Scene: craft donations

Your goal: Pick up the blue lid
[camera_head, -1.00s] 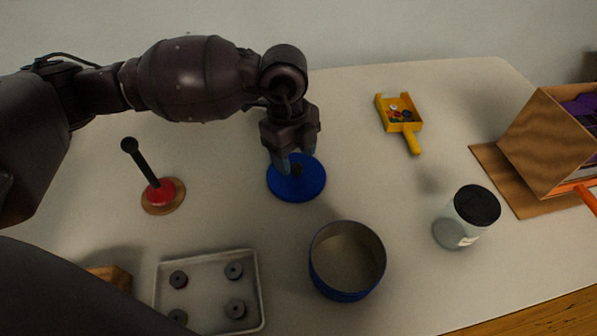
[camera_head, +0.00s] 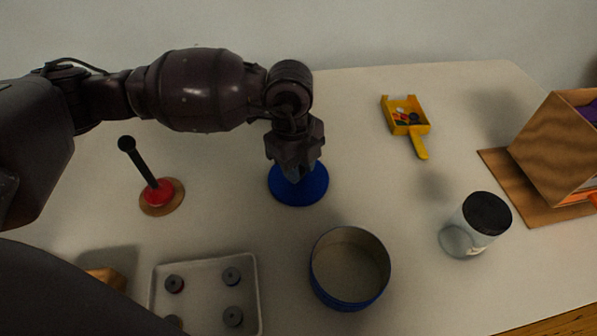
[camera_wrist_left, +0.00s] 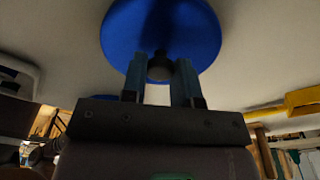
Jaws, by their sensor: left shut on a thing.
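The blue lid (camera_head: 300,187) is a round disc on the table, behind the blue tin. In the left wrist view the lid (camera_wrist_left: 160,25) shows a dark knob in its middle. My left gripper (camera_head: 294,174) comes down over the lid from above. In the left wrist view its two fingers (camera_wrist_left: 161,75) stand on either side of the knob and are shut on it. The gripper hides part of the lid in the head view. I cannot tell whether the lid is clear of the table. My right gripper is not in view.
An open blue tin (camera_head: 349,268) stands in front of the lid. A grey tray (camera_head: 207,264) with several dark pieces lies front left. A black-handled red stamp (camera_head: 157,190), a yellow scoop (camera_head: 407,118), a dark-lidded jar (camera_head: 475,225) and a wooden box (camera_head: 555,145) stand around.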

